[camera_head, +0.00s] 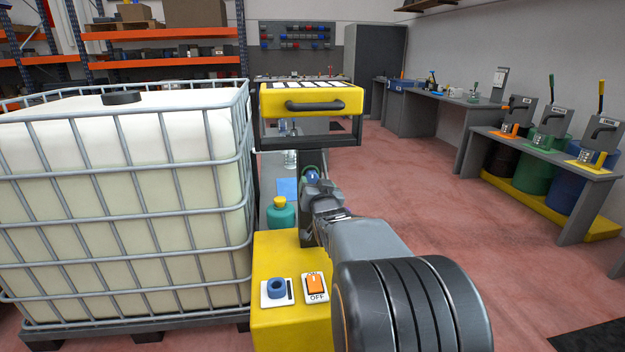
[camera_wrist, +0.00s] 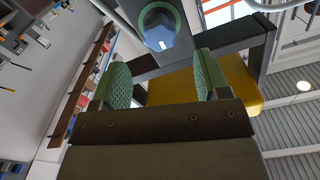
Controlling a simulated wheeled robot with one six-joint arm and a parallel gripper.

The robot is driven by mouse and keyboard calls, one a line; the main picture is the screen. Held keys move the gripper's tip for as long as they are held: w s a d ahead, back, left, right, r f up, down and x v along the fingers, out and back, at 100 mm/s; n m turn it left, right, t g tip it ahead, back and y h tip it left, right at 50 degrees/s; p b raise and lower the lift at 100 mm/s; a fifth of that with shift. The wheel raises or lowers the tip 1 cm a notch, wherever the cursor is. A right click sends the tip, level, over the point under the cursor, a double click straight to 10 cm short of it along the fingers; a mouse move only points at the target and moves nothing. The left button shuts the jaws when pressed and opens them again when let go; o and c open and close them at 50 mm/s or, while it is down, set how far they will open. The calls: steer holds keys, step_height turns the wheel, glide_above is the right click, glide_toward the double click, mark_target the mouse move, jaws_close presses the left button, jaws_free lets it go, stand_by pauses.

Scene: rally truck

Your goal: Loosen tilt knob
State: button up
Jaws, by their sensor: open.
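The tilt knob looks like a blue faceted knob with a green ring around it. It shows in the wrist view (camera_wrist: 158,30) just beyond my fingertips, and small in the head view (camera_head: 312,174) on a dark post below a yellow box-shaped head (camera_head: 312,101) with a black handle. My gripper (camera_wrist: 160,65) is open, its two green ribbed pads apart and nothing between them. The knob lies ahead of the gap, roughly centred, and appears not to be touched. In the head view my arm hides part of the post.
A large caged white tank (camera_head: 120,190) stands close on the left. A yellow base with an orange OFF switch (camera_head: 315,284) and a blue round control (camera_head: 277,289) is beside my arm. A teal bottle (camera_head: 281,214) stands behind it. The red floor (camera_head: 440,190) is open to the right.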

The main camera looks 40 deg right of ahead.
mark_target(313, 177)
steer(key=shift+x, duration=2.8)
steer(key=c, duration=0.9)
